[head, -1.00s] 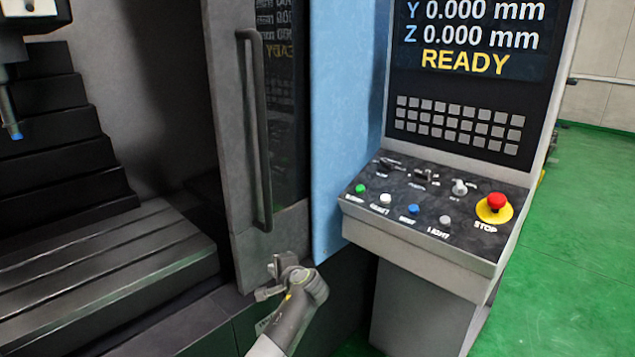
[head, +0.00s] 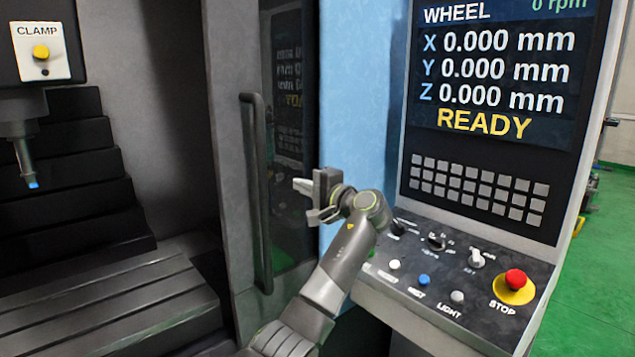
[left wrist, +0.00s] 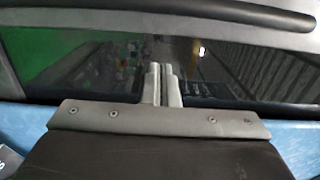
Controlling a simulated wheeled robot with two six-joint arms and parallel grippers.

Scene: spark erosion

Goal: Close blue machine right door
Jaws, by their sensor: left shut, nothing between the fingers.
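The right door (head: 229,150) of the blue machine is a grey sliding panel with a dark window (head: 284,130) and a long dark vertical handle (head: 257,190). To its left the machine stands open. My left gripper (head: 303,187) is in front of the window's right part, to the right of the handle and apart from it in the head view. In the left wrist view its fingers (left wrist: 162,85) are together and empty, pointing toward the dark glass, with the handle bar (left wrist: 200,14) across the top. My right gripper does not show.
The control panel (head: 470,260) with a red stop button (head: 515,280) and several knobs stands close to the right of my left arm. A blue frame (head: 362,100) lies between door and panel. Inside the machine is a stepped black cover (head: 60,200).

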